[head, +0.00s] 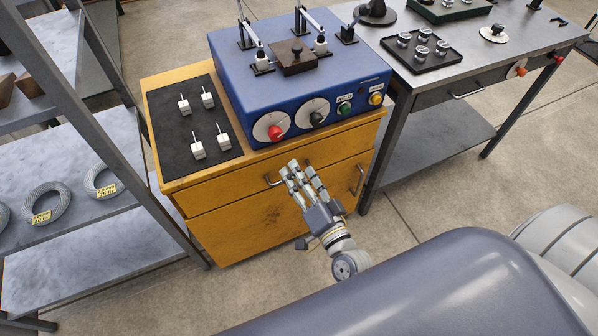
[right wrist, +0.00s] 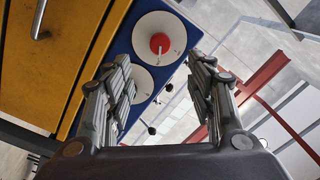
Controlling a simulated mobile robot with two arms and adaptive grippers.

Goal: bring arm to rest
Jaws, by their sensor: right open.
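My right gripper (head: 299,172) is in front of the orange drawer cabinet (head: 225,225), near the drawer handles, below the front of the blue machine (head: 255,110). Its fingers are apart and nothing shows between them. In the right wrist view the two fingers (right wrist: 160,76) stand apart to either side, with the blue machine's red knob (right wrist: 159,42) and white dials beyond them. I cannot tell whether the gripper touches the cabinet. My left gripper is not in view.
A black mat (head: 168,143) with several white pieces lies on the cabinet. A metal workbench (head: 440,82) with a dark tray (head: 425,62) stands at the right. A shelf (head: 75,210) with wire coils stands at the left. Bare floor (head: 415,195) lies right of the cabinet.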

